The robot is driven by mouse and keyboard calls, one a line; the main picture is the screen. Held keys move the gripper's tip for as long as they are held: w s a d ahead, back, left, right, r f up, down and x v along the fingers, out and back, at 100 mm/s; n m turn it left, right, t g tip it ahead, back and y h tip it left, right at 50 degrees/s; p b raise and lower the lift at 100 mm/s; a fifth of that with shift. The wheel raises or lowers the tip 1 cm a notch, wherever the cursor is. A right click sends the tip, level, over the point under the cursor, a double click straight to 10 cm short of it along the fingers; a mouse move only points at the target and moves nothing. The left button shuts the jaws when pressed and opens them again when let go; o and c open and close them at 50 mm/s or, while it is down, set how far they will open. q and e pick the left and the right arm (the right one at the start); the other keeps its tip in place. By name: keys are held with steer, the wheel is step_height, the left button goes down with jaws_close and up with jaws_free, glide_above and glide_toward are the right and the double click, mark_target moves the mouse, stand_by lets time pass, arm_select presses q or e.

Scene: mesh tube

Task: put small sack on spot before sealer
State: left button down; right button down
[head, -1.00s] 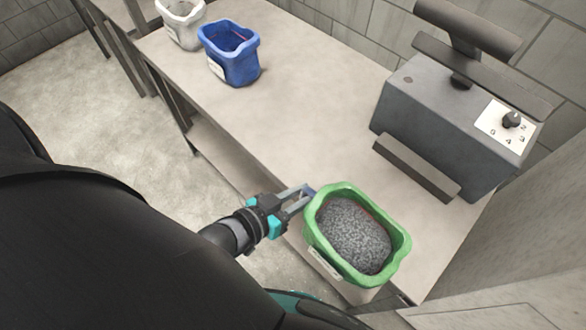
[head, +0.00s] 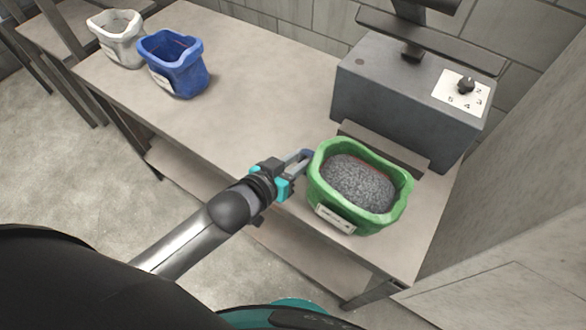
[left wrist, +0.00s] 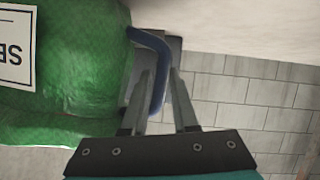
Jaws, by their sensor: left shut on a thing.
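An open green sack (head: 335,207) full of grey granules is in front of the sealer (head: 400,100), over the near right part of the table. It is upright with a white label on its near side. I cannot tell whether its base touches the table. My left gripper (head: 306,156) is shut on the sack's dark blue handle at its left side. The left wrist view shows the handle (left wrist: 160,60) between the fingers, with the green sack (left wrist: 85,65) at the left. The spot before the sealer is hidden. My right gripper is out of view.
A blue sack (head: 172,72) and a white sack (head: 118,48) stand at the far left of the table (head: 255,75). The table between them and the sealer is clear. A grey wall panel (head: 510,230) is close on the right.

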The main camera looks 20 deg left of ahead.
arm_select(q)
steer(key=shift+w+r+b+x, duration=0.15)
steer(key=shift+r+b+x, duration=0.15)
steer(key=shift+b+x, duration=0.95)
steer(key=shift+w+r+b+x, duration=0.2)
steer(key=shift+b+x, duration=0.3)
steer(key=shift+x, duration=1.35)
steer(key=shift+w+r+b+x, duration=0.1)
steer(key=shift+r+b+x, duration=0.25)
steer(key=shift+b+x, duration=0.85)
steer(key=shift+w+f+p, duration=0.15)
steer(key=shift+w+p, duration=0.1)
steer(key=shift+p, duration=0.05)
steer(key=c, duration=0.6)
jaws_free()
steer(key=shift+c, duration=0.2)
steer(key=shift+s+a+f, duration=0.1)
steer(key=shift+s+f, duration=0.05)
steer(key=shift+f, duration=0.15)
steer(key=shift+s+a+r, duration=0.15)
steer(key=shift+s+r, duration=0.15)
steer(key=shift+s, duration=0.15)
steer(key=p+v, duration=0.3)
steer(key=v, duration=1.1)
steer(key=shift+r, duration=0.2)
